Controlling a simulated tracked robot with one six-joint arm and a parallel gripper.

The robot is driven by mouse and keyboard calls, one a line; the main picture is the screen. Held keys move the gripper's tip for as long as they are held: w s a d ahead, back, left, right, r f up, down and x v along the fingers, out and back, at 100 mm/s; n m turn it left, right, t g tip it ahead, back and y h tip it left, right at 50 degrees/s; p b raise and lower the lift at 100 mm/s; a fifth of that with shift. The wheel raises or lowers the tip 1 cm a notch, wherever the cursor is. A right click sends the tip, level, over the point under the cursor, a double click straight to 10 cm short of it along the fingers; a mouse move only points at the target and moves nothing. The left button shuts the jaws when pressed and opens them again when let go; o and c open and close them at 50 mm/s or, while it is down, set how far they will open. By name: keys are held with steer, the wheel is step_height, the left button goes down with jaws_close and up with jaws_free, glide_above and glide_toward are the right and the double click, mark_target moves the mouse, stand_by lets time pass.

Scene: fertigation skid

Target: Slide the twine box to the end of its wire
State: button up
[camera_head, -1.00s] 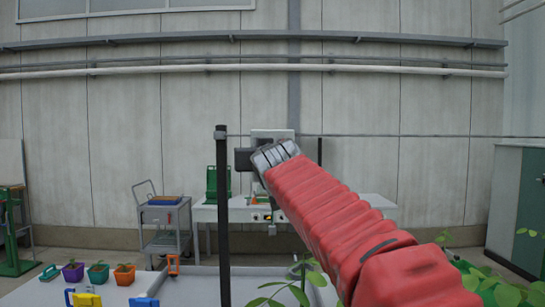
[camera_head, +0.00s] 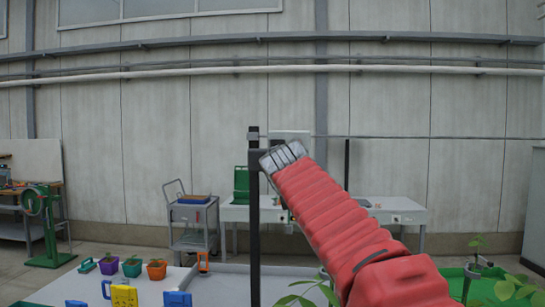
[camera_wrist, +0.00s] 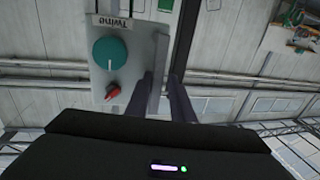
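The twine box (camera_wrist: 130,60) is light grey, with a teal knob, a red knob and a "Twine" label that reads upside down in the wrist view. In the head view a pale box (camera_head: 290,135) at the wire (camera_head: 430,137), partly behind my gripper, looks like the same box. The wire runs right from a dark post (camera_head: 254,220). My gripper's two dark fingers (camera_wrist: 162,98) are close together at the box's side edge, with a narrow pale strip between them. I cannot tell whether they grip it. In the head view the fingers cannot be made out.
A second dark post (camera_head: 347,165) stands farther right. A white bench (camera_head: 410,217) and a grey cart (camera_head: 195,220) stand by the wall. Small plant pots (camera_head: 131,267) and coloured holders (camera_head: 124,295) sit on the pale table at lower left. Leafy plants stand at lower right.

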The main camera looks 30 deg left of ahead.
steer(key=shift+d, duration=0.1)
stand_by(0.3)
steer(key=v, duration=1.3)
steer(key=shift+s, duration=0.35)
steer(key=shift+d, duration=0.1)
stand_by(0.4)
